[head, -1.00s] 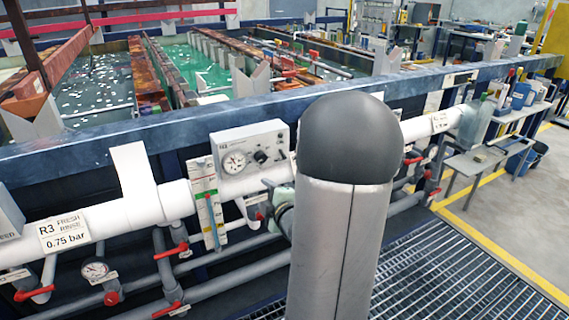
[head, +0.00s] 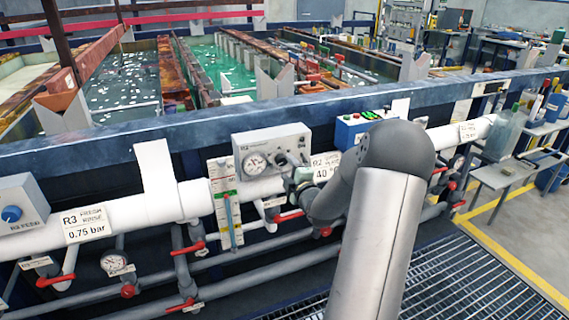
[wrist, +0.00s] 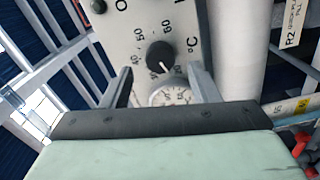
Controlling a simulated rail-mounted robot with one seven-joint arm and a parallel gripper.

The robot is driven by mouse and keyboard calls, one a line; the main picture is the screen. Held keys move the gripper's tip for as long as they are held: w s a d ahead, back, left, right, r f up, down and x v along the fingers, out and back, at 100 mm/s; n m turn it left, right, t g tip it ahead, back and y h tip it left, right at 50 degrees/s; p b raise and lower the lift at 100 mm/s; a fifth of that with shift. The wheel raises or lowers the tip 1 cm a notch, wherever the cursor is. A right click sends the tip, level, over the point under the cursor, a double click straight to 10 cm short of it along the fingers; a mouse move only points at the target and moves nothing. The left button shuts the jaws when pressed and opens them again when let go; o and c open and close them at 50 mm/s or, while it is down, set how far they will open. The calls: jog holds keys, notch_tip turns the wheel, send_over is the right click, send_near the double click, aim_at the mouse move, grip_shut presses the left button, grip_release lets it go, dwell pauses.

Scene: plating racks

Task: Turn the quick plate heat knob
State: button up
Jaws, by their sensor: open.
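A dark round knob (wrist: 160,54) with a pale pointer line sits on a grey panel with numbers and a °C mark in the wrist view. My gripper (wrist: 159,72) is open, its two fingers standing apart on either side of the knob's lower part; I cannot tell whether they touch it. A round gauge (wrist: 172,96) shows below the knob, partly hidden by my gripper body. In the head view the grey control box (head: 243,142) carries the gauge (head: 256,164), and my gripper (head: 288,165) is at its right side, largely covering the knob there.
A white pipe (head: 190,198) with red-handled valves runs below the box. Another grey box with a blue knob (head: 11,214) is at far left. Tanks lie behind the blue rail (head: 120,142).

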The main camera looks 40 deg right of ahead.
aim_at(283, 162)
jog(key=shift+x, duration=1.8)
jog(key=c, duration=1)
jog(key=shift+o, duration=0.2)
